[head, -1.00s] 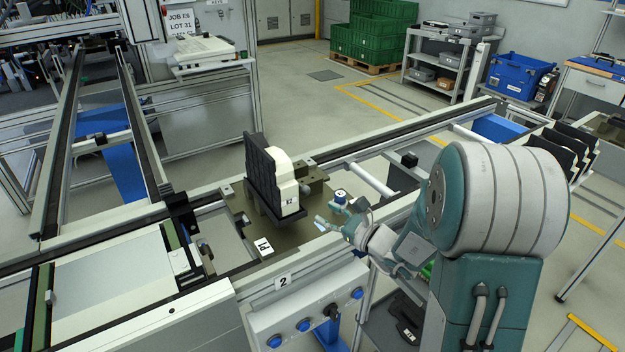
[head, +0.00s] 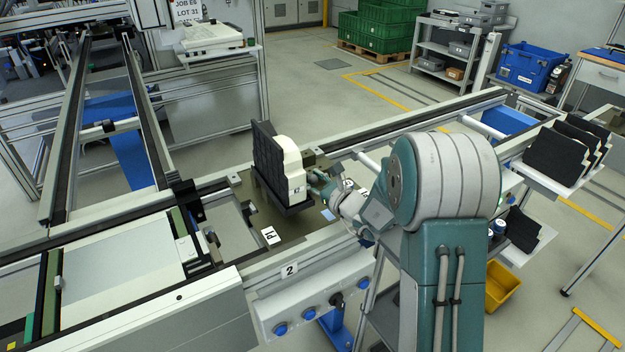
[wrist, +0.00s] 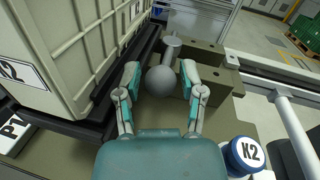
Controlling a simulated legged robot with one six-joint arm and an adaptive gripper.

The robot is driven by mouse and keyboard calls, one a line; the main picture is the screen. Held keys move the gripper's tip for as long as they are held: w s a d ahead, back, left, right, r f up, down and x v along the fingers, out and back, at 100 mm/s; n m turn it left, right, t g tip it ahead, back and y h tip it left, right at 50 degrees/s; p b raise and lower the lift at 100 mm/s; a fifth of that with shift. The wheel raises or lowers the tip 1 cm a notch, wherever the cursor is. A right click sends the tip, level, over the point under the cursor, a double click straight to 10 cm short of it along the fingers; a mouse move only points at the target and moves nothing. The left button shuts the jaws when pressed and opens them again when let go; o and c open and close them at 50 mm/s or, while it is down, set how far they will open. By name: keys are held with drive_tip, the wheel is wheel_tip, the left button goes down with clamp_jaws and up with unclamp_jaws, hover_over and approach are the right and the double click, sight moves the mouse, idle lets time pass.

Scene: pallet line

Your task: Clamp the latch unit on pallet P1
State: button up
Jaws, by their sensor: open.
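The latch unit (head: 294,168), cream with a K2 label, stands upright against a black ribbed plate (head: 267,156) on pallet P1 (head: 300,225). In the wrist view its cream side (wrist: 60,50) fills the left. A grey ball knob (wrist: 161,80) on a short rod points from a brown block (wrist: 205,52) beside the unit. My gripper (wrist: 160,68) is open, its fingers on either side of the knob. Whether they touch it I cannot tell. In the head view my gripper (head: 318,182) is right of the unit, and it hides the knob.
Conveyor rails (head: 430,122) run behind. A panel with blue buttons (head: 312,312) is at the front. Black plates (head: 555,155) sit on a rack at right. The pallet's front part is open.

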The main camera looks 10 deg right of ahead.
clamp_jaws()
drive_tip(key=shift+d, duration=0.1)
drive_tip(key=shift+w+d+n+g+y, duration=0.2)
drive_tip(key=shift+d+n+g+y, duration=0.25)
drive_tip(key=shift+n+g+y, duration=0.4)
drive_tip(key=shift+w+d+n+g+y, duration=0.2)
drive_tip(key=shift+d+n+g+y, duration=0.3)
drive_tip(key=shift+y, duration=0.55)
drive_tip(key=shift+a+n, duration=0.1)
drive_tip(key=shift+n, duration=0.15)
unclamp_jaws()
